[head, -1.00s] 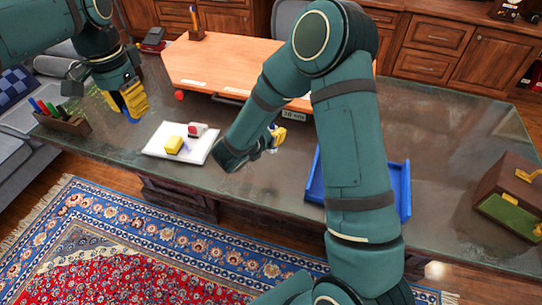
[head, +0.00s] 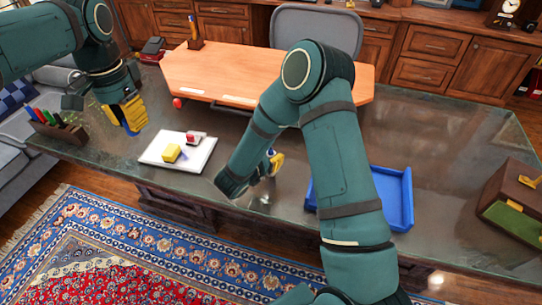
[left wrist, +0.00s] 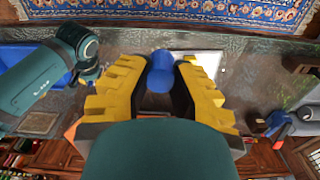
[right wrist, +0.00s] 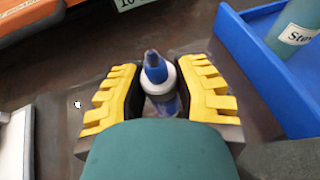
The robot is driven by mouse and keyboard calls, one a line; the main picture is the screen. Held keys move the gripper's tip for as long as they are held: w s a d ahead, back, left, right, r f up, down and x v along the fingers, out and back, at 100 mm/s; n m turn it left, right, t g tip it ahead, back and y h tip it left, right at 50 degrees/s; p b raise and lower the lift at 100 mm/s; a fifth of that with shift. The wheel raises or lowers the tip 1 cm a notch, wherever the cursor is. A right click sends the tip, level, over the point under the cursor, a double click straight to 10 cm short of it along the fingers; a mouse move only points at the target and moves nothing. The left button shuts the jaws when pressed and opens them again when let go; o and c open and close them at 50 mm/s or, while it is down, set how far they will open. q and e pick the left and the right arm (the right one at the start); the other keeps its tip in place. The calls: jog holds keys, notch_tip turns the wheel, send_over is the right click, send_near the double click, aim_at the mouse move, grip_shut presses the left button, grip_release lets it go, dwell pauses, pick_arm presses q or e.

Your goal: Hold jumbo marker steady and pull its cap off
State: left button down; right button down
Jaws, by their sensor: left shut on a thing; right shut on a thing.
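My left gripper (head: 130,122) is at the left of the desk, above its surface. It is shut on a blue cylinder, the marker's cap (left wrist: 160,72), which shows between its yellow fingers in the left wrist view. My right gripper (head: 274,164) is above the front of the desk, partly hidden by my right forearm. It is shut on the marker (right wrist: 159,84), which has a white collar, a blue neck and a bare dark tip pointing up. The cap and marker are well apart.
A blue tray (head: 405,200) stands at right, with a green cylinder (right wrist: 295,32) inside. A pen holder (head: 62,130) stands far left.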

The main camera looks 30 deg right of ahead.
pick_arm(q)
jog(key=shift+f, duration=0.1)
pick_arm(e)
jog(key=c, duration=0.8)
grip_release()
jog(key=shift+o, duration=0.2)
